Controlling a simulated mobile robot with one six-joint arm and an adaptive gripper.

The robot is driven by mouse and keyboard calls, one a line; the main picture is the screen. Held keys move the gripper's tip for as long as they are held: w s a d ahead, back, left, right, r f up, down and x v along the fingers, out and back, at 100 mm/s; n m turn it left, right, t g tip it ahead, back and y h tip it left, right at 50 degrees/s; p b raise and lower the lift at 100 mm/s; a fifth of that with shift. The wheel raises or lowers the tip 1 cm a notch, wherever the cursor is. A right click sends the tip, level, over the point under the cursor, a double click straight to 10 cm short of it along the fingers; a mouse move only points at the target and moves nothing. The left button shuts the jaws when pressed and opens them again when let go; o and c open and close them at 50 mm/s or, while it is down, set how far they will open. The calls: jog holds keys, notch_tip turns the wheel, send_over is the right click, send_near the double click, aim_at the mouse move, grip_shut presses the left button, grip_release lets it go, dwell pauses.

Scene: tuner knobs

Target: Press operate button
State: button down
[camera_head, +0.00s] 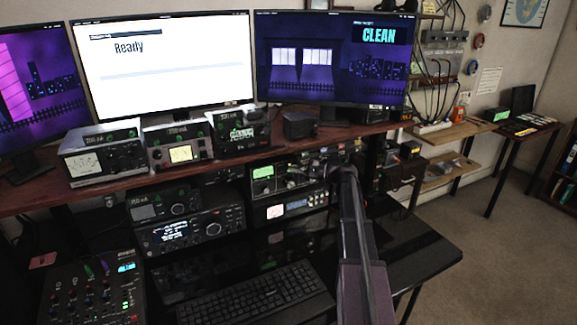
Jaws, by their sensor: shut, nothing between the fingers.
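My arm reaches up from the bottom right to the radio gear under the shelf. My gripper (328,172) is shut and empty, small and dark in the picture. It is in front of the right end of a tuner unit (285,181) with a lit green display and small knobs. My gripper and wrist hide part of that unit's right side. I cannot tell whether the fingers touch its face. The operate button is too small to make out or is hidden.
Below the tuner stands a unit with a white meter (276,211). A transceiver (190,231) stands left of it. A keyboard (255,294) lies on the black desk (415,250), with a mixer (92,294) at left. Monitors and meters stand on the red-brown shelf (30,201) above.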

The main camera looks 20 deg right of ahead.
jog(key=shift+w, duration=0.6)
dwell(1.0)
jog(key=shift+s, duration=0.6)
jog(key=s, duration=0.6)
dwell(0.8)
jog(key=shift+d, duration=0.1)
